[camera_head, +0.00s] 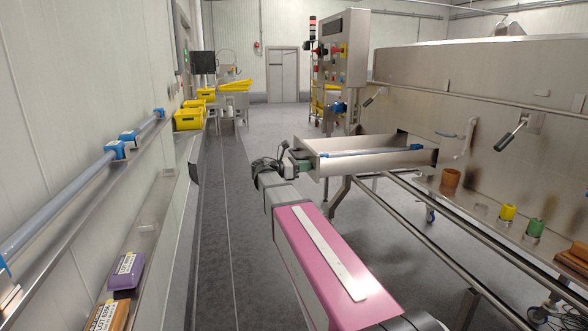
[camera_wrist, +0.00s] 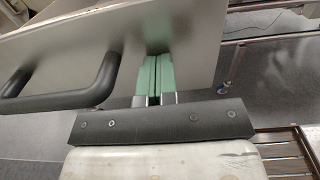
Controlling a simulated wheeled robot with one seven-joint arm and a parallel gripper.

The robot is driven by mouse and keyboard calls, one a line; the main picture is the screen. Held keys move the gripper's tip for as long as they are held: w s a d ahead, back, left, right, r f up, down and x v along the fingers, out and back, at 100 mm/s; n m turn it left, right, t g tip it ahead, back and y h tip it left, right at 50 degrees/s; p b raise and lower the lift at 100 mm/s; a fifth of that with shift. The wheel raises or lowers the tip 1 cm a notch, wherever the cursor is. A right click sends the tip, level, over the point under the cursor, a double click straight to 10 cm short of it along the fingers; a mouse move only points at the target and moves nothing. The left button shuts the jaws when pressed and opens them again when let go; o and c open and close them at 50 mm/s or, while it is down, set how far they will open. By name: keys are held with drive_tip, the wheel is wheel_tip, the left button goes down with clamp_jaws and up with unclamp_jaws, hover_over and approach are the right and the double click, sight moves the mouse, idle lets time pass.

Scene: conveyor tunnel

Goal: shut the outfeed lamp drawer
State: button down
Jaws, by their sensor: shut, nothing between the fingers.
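The outfeed lamp drawer (camera_head: 350,165) is an open stainless steel box with a blue-ended lamp tube (camera_head: 375,151) across it. It stands out from the steel machine at the right in the head view. Its flat front panel (camera_wrist: 190,40) fills the upper part of the wrist view, with a black bar handle (camera_wrist: 75,92) at the left. My gripper (camera_head: 305,166) is at the drawer's near left end. Its green fingers (camera_wrist: 152,75) are shut together, empty, to the right of the handle, with tips at the panel. I cannot tell whether they touch it.
The steel machine wall (camera_head: 480,110) with levers stands behind the drawer. Rails (camera_head: 450,225) run below it to the right. A control cabinet (camera_head: 343,50) stands behind. The floor aisle (camera_head: 250,140) to the left is clear.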

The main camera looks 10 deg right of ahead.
drive_tip(key=d, duration=1.8)
drive_tip(key=w+d, duration=0.1)
drive_tip(key=d, duration=1.7)
drive_tip(key=w+d, duration=0.1)
drive_tip(key=d, duration=1.8)
drive_tip(key=shift+d+r, duration=0.1)
drive_tip(key=shift+d, duration=0.05)
drive_tip(key=a, duration=1.4)
drive_tip(key=shift+s+a, duration=0.3)
drive_tip(key=shift+a, duration=0.1)
drive_tip(key=s+a+f+m+t+y, duration=0.1)
drive_tip(key=s+a+f+m+y, duration=0.25)
drive_tip(key=a+f, duration=0.8)
drive_tip(key=s+a+f+m+y, duration=0.3)
drive_tip(key=a+f+m+y, duration=0.2)
drive_tip(key=a+f, duration=0.6)
drive_tip(key=s+a+f+m+y, duration=0.3)
drive_tip(key=s+a+f, duration=0.1)
drive_tip(key=a, duration=0.5)
drive_tip(key=s+a+f+m+g+y, duration=0.1)
drive_tip(key=s+a+f+m+y, duration=0.2)
drive_tip(key=s+a, duration=0.4)
drive_tip(key=s+a+f+m+y, duration=0.3)
drive_tip(key=s+a+f+m, duration=0.1)
drive_tip(key=a, duration=0.8)
drive_tip(key=shift+s+a+f+g, duration=0.3)
drive_tip(key=shift+s+f, duration=0.25)
drive_tip(key=shift+s, duration=0.15)
